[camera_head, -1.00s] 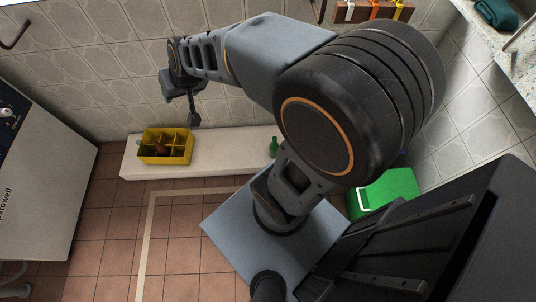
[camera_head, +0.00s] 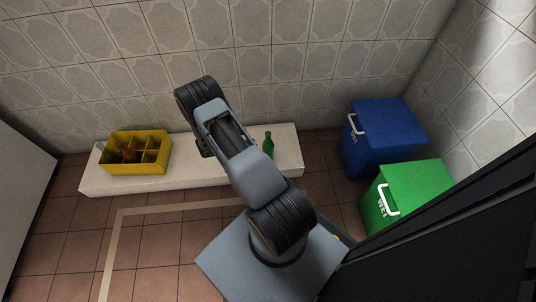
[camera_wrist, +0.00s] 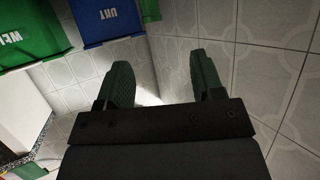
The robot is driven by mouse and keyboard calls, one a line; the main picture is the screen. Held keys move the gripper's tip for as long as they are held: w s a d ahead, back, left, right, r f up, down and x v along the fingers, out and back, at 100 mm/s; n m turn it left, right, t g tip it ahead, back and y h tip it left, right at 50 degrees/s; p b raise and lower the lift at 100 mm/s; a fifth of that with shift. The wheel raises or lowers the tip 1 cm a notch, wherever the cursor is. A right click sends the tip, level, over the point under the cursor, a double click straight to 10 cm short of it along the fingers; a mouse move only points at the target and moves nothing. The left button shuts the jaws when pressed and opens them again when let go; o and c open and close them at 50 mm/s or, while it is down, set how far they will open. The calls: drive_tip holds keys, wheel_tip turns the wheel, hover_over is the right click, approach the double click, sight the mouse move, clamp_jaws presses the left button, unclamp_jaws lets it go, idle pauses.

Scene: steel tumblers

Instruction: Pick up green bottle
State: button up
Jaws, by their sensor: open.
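The green bottle (camera_head: 268,146) stands upright on the low white ledge, near its right end, in the head view. My arm is just left of it in that picture. My gripper (camera_wrist: 163,78) shows in the wrist view with its two dark green fingers spread apart and nothing between them. The gripper's fingers are hidden in the head view behind my arm. The green bottle does not show in the wrist view.
A yellow divided crate (camera_head: 113,166) with a brown bottle (camera_head: 127,151) sits on the white ledge (camera_head: 205,177) at left. A blue bin (camera_head: 385,125) and a green bin (camera_head: 418,185) stand at right. A tiled wall rises behind the ledge.

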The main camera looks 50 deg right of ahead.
sight(266, 135)
drive_tip(key=b+x, duration=0.1)
drive_tip(key=x, duration=0.2)
drive_tip(key=b+x, duration=0.1)
drive_tip(key=x, duration=0.2)
drive_tip(key=s+b+x, duration=0.1)
drive_tip(key=x, duration=0.2)
drive_tip(key=shift+f, duration=0.5)
drive_tip(key=b+x, duration=0.2)
drive_tip(key=x, duration=0.1)
drive_tip(key=shift+s+d, duration=0.15)
drive_tip(key=shift+d, duration=0.05)
drive_tip(key=shift+s+d+f+b, duration=0.1)
drive_tip(key=shift+d+b, duration=0.25)
drive_tip(key=shift+d, duration=0.15)
clamp_jaws()
